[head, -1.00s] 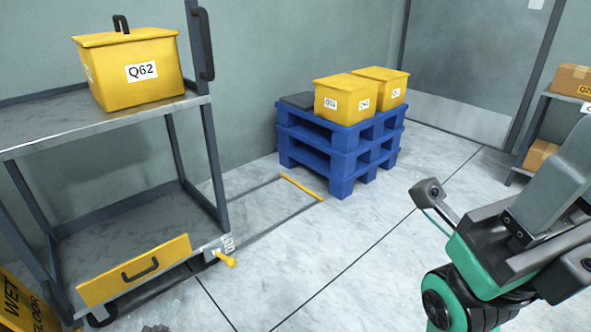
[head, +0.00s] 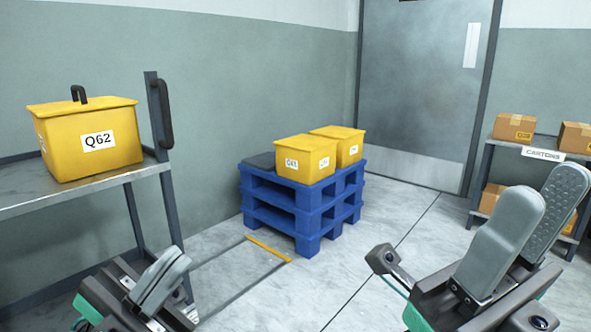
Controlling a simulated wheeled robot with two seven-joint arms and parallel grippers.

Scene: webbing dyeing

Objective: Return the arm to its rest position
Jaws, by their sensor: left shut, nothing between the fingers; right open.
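My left gripper (head: 160,280) is at the lower left, in front of the grey trolley, with its two grey finger pads together and nothing between them. My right gripper (head: 530,222) is at the lower right, its two grey pads apart and empty, pointing up. Both grippers are clear of other objects in the head view. The lower parts of both arms are cut off by the bottom edge of the picture.
A yellow bin labelled Q62 (head: 88,140) stands on the trolley's top shelf (head: 95,186). Blue stacked pallets (head: 300,215) carry two yellow bins (head: 305,160). A shelf with cartons (head: 514,126) stands at right, beside a grey door (head: 415,90). Floor between is open.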

